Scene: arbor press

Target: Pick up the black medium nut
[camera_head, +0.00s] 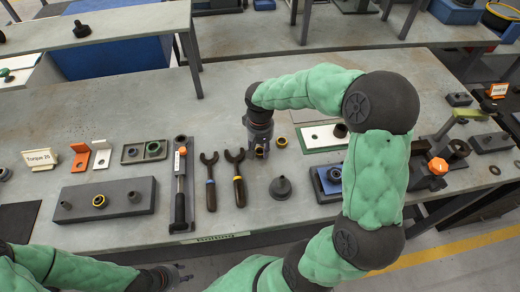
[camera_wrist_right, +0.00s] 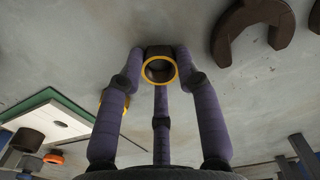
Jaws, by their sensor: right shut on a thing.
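My right gripper (camera_head: 259,152) points down at the middle of the table. In the right wrist view its purple fingers (camera_wrist_right: 160,85) close around a dark nut with a yellow ring (camera_wrist_right: 159,68). In the head view only a bit of yellow shows between the fingers. I cannot tell whether this nut touches the table. Another yellow-ringed dark nut (camera_head: 281,142) lies just right of the gripper; it shows partly behind a finger in the wrist view. My left gripper (camera_head: 184,275) is low at the front left, away from the table items; its opening is unclear.
Two open wrenches (camera_head: 238,178) and a torque wrench (camera_head: 180,185) lie left of the right gripper. A grey funnel-shaped part (camera_head: 281,188) stands in front. A green-edged white plate (camera_head: 322,137) and a blue fixture (camera_head: 325,183) are to the right.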

